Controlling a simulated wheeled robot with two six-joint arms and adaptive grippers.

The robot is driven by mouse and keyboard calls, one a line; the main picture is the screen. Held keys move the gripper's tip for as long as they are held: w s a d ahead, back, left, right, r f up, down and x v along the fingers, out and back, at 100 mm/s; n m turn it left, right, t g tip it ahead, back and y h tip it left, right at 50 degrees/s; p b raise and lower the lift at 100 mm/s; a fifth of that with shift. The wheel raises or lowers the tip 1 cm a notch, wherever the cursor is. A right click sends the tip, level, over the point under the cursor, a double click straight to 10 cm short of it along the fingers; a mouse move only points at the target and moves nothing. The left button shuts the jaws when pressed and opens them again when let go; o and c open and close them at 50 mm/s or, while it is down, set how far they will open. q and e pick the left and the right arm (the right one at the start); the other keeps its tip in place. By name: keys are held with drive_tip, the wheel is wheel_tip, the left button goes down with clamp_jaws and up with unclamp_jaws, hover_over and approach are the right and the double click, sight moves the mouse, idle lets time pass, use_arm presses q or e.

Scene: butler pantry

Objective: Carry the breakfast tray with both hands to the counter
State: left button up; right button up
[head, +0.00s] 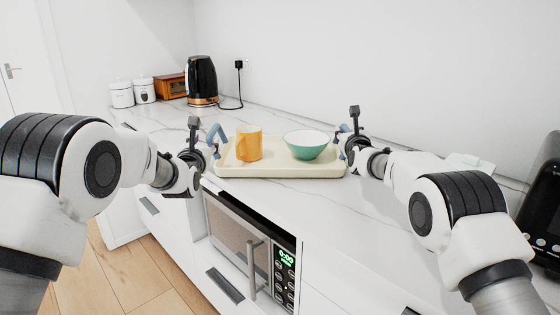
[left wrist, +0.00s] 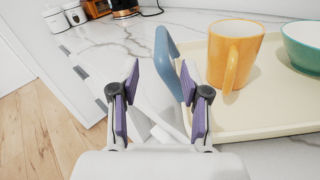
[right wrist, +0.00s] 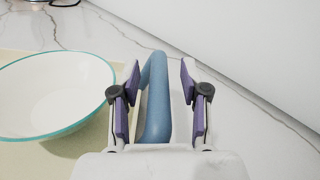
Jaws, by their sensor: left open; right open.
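The cream breakfast tray (head: 280,170) lies flat on the white marble counter (head: 300,195), with a blue handle at each end. An orange mug (head: 249,144) stands on its left half and a green bowl with a white inside (head: 306,145) on its right half. My left gripper (head: 207,153) is open at the left handle (left wrist: 163,50). In the left wrist view, that handle lies ahead, toward the right finger, which partly overlaps its near end. My right gripper (head: 349,147) is open, with the right handle (right wrist: 155,105) between its fingers in the right wrist view.
A black kettle (head: 201,80), a wooden box (head: 171,87) and white canisters (head: 122,94) stand at the back left. A microwave (head: 240,240) sits below the counter. A black appliance (head: 545,205) is at the far right. The marble left of the tray is clear.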

drive_tip(key=s, duration=1.2)
drive_tip(key=shift+a, duration=0.1)
use_arm(q)
drive_tip(key=s, duration=0.3)
drive_tip(key=shift+s, duration=0.15)
use_arm(e)
drive_tip(key=shift+f+b, duration=0.55)
use_arm(q)
drive_tip(key=s+a, duration=0.4)
drive_tip(key=a, duration=0.2)
wheel_tip(320, 180, up, 5)
drive_tip(key=p, duration=0.3)
drive_tip(key=shift+p, duration=0.3)
use_arm(e)
wheel_tip(320, 180, up, 4)
drive_tip(key=shift+f, duration=0.15)
